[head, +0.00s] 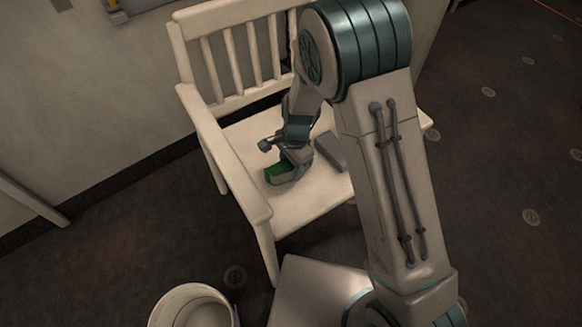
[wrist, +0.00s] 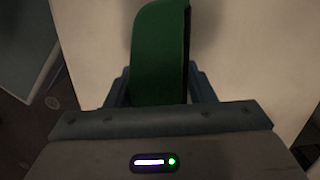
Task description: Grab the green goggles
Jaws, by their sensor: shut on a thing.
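The green goggles (head: 277,172) are on the seat of a white bench (head: 313,200) in the head view. In the wrist view the green goggles (wrist: 160,50) stand between the two fingers, with a dark edge along their right side. My gripper (head: 290,165) is shut on the goggles, low over the seat; it also shows in the wrist view (wrist: 158,88). I cannot tell whether the goggles still touch the seat. Part of them is hidden by my gripper.
A grey block-like object (head: 330,152) lies on the seat just right of my gripper. The bench's armrest (head: 226,160) and slatted back (head: 245,55) rise beside and behind. A white round bin (head: 193,308) stands on the floor in front. Dark floor is open at right.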

